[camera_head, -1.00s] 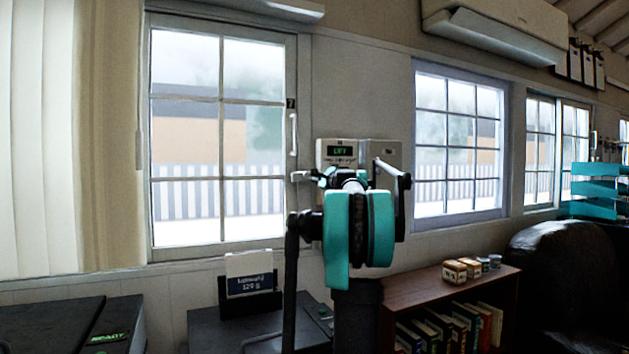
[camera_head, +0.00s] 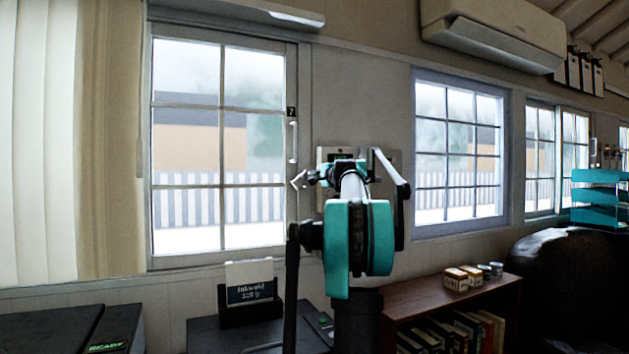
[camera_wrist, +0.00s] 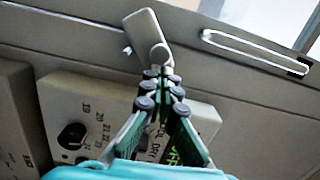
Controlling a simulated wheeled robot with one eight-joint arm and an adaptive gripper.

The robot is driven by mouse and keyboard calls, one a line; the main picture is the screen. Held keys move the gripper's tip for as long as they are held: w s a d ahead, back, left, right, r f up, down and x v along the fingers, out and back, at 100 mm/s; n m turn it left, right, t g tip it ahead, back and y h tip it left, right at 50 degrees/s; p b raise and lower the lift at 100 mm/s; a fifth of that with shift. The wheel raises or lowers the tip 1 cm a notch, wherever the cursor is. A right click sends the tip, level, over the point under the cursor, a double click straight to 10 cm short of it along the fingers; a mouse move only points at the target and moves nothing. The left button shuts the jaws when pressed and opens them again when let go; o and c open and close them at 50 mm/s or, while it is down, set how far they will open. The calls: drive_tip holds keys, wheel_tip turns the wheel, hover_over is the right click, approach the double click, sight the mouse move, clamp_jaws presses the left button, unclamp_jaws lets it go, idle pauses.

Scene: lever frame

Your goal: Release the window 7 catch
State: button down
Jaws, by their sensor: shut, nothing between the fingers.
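Window 7 (camera_head: 222,140) is the large white-framed window at left, with a small black "7" label (camera_head: 291,111) on its right stile. Its catch (camera_head: 299,180) is a small pale lever low on that stile, sitting at a slant. In the wrist view the catch (camera_wrist: 145,30) is a pale flat lever with a round pivot end. My gripper (camera_wrist: 161,75) is shut and empty, its tips right by the pivot end; I cannot tell whether they touch it. In the head view my gripper (camera_head: 314,177) is just right of the catch, partly hidden by my arm.
A white pull handle (camera_head: 293,143) is on the stile above the catch. A wall control box with a dial (camera_wrist: 72,136) lies close below my fingers.

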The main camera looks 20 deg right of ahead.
drive_tip(key=n, duration=0.1)
drive_tip(key=a+r+n, duration=0.1)
drive_tip(key=n, duration=0.1)
drive_tip(key=r+n, duration=0.1)
drive_tip(key=shift+a, duration=0.35)
drive_tip(key=shift+f, duration=0.1)
